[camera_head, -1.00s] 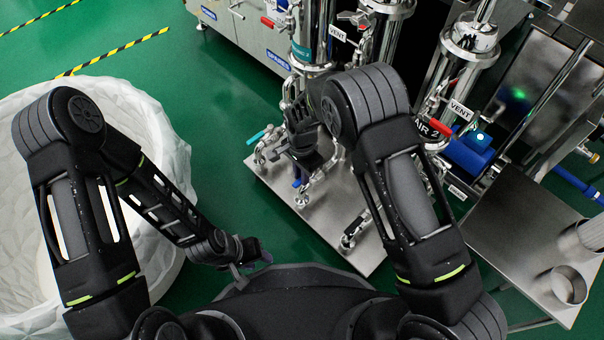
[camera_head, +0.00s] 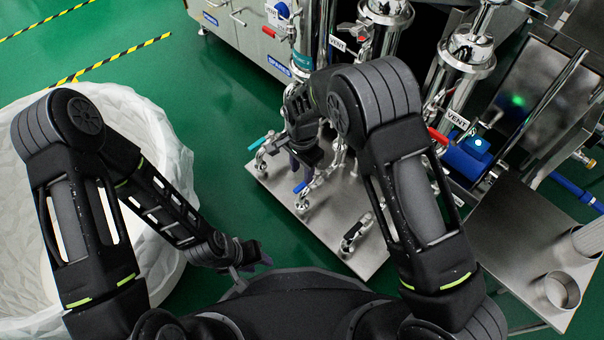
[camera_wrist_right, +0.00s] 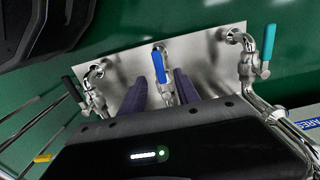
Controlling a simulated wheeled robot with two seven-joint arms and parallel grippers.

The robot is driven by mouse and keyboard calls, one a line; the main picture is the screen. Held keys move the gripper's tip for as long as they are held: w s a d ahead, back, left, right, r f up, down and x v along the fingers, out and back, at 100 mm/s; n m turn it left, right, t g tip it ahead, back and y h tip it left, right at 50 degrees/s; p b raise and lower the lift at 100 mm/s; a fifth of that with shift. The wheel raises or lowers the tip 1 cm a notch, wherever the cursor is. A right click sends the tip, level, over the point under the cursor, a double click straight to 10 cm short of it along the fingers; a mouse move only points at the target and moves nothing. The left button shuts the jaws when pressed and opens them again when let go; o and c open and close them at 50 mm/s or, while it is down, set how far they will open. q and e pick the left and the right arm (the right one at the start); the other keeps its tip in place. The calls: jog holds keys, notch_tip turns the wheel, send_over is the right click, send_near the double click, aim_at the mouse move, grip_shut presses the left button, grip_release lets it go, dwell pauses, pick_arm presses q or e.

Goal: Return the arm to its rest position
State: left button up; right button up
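My right arm (camera_head: 408,190) reaches forward over the steel valve plate (camera_head: 350,258). Its gripper (camera_head: 298,168) is above the plate's valves in the head view, partly covered by the arm. In the right wrist view, the two purple fingers of the right gripper (camera_wrist_right: 163,88) are apart with nothing held. A blue valve handle (camera_wrist_right: 159,57) shows beyond and between them, seemingly clear of both. My left arm (camera_head: 75,190) is folded at the left. Its gripper (camera_head: 262,258) is low, close to my body, and too small to tell open or shut.
A teal-handled valve (camera_wrist_right: 267,50) and a black-handled valve (camera_wrist_right: 90,85) flank the blue one. Steel columns (camera_head: 465,60) and a red handle (camera_head: 437,136) stand close to my right arm. A large white bin (camera_head: 170,130) is at the left. Green floor is open between.

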notch_tip(320, 180, up, 2)
jog(key=shift+r, duration=0.15)
dwell(0.6)
